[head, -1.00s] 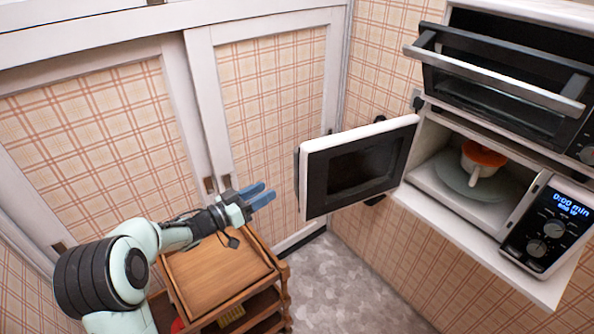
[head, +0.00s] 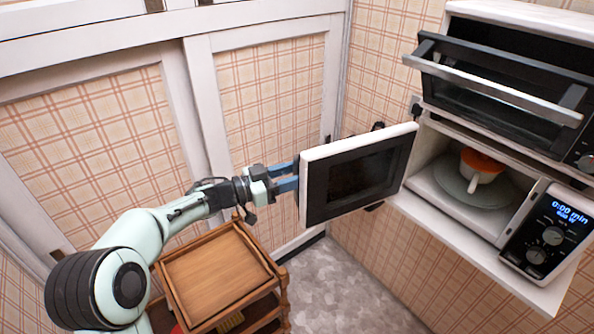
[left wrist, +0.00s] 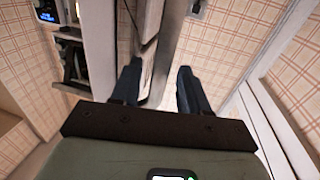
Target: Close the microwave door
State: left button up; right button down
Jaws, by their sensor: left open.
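The microwave (head: 510,225) is at the right in the head view, with a dark control panel. Its door (head: 358,178), white-framed with a dark window, stands wide open to the left of the cavity. My left gripper (head: 286,178) is at the free left edge of the door, with its blue fingers pointing toward it. In the left wrist view the two fingers (left wrist: 160,88) are apart, with a pale edge ahead between them. I cannot tell whether they touch the door. My right gripper is not in view.
An orange-and-white cup (head: 482,163) stands on the plate inside the microwave. An oven with its door (head: 490,90) tilted open is above. A wooden trolley (head: 215,275) stands below my left arm. White-framed plaid cupboard doors (head: 270,100) are behind; bare floor (head: 350,295) shows below.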

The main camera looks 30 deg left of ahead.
pick_arm(q)
jog(key=shift+x, duration=0.9)
grip_shut()
jog(key=shift+s, duration=0.1)
